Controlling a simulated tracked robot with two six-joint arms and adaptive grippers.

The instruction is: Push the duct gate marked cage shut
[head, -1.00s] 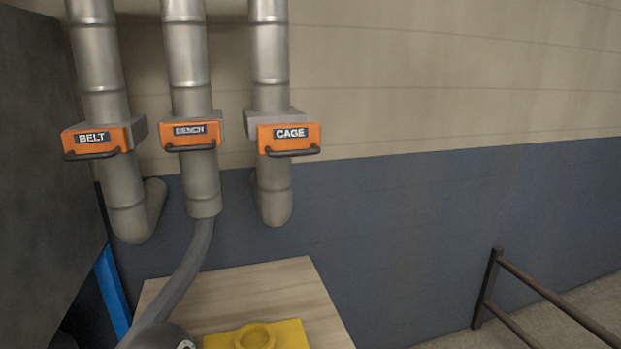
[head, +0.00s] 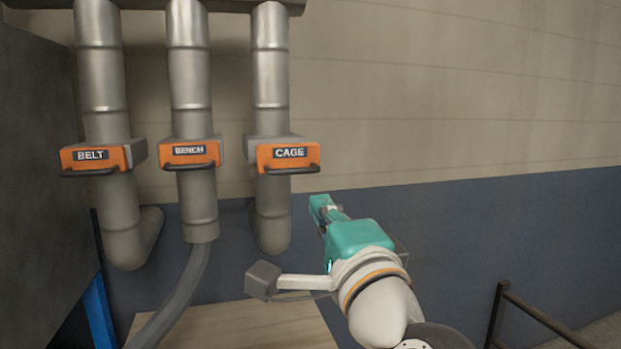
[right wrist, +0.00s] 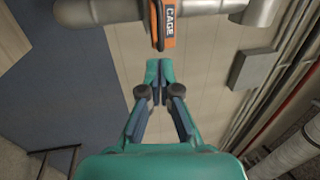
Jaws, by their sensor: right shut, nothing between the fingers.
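The orange duct gate marked CAGE (head: 289,156) sits on the rightmost grey pipe in the head view, with a dark handle along its lower front edge. Its orange plate (right wrist: 169,28) also shows at the top of the right wrist view, with the label turned sideways. My right gripper (head: 320,203) is just below and to the right of this gate, apart from it. In the right wrist view its fingertips (right wrist: 158,68) are together with nothing between them, pointing toward the gate's edge. My left gripper is not in view.
Gates marked BELT (head: 96,158) and BENCH (head: 190,152) sit on the two pipes to the left. A grey hose (head: 181,292) drops from the middle pipe. A wooden top (head: 235,325) lies below. A dark railing (head: 497,312) stands at the lower right.

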